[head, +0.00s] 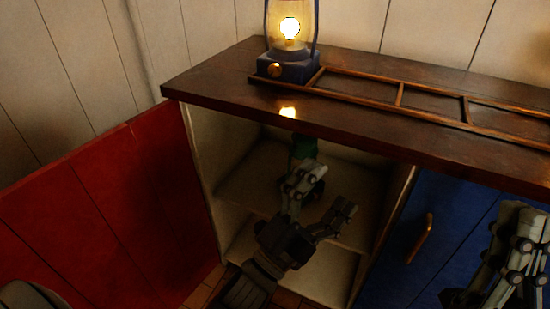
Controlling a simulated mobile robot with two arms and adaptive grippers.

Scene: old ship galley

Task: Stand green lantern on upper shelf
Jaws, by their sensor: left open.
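The green lantern (303,147) is inside the open cabinet, near its upper shelf (250,187). Only its green upper part shows clearly; my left gripper's finger hides much of the rest, and its base is in shadow. My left gripper (328,186) is open in the cabinet opening, in front of the lantern. One finger overlaps the lantern in the picture; I cannot tell whether they touch. My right gripper (508,255) is at the right edge, in front of the blue door, partly cut off, and its jaws cannot be made out.
A red door (110,210) stands open at the left. A blue door (395,250) with a wooden handle (420,238) is at the right. A lit blue lantern (287,68) and a wooden rail frame (400,95) are on the dark cabinet top (215,83). A lower compartment lies below the shelf.

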